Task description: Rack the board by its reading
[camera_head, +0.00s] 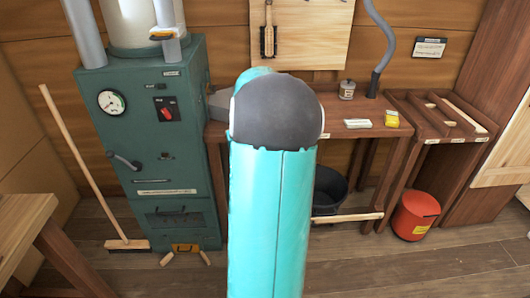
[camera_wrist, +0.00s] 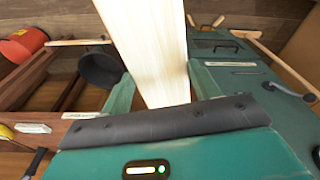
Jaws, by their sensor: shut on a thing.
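My gripper (camera_wrist: 160,80) is shut on a pale wooden board (camera_wrist: 150,40), which runs up out of the top of the wrist view between the two fingers. A small panel with a lit white bar and a green dot (camera_wrist: 147,170) sits below the jaws in the wrist view; I can make out no figure on it. In the head view my arm hides the gripper and the board. A brown slotted rack (camera_head: 445,115) with pale sticks across it stands at the right. A round dial (camera_head: 111,102) is on the green cabinet (camera_head: 155,150); its figures are too small to read.
A brown workbench (camera_head: 350,130) holds a can (camera_head: 346,89) and a yellow item (camera_head: 392,118). A black bucket (camera_head: 330,188) stands beneath it, and a red bucket (camera_head: 415,215) below the rack. A broom (camera_head: 85,165) leans left of the cabinet. The front floor at right is clear.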

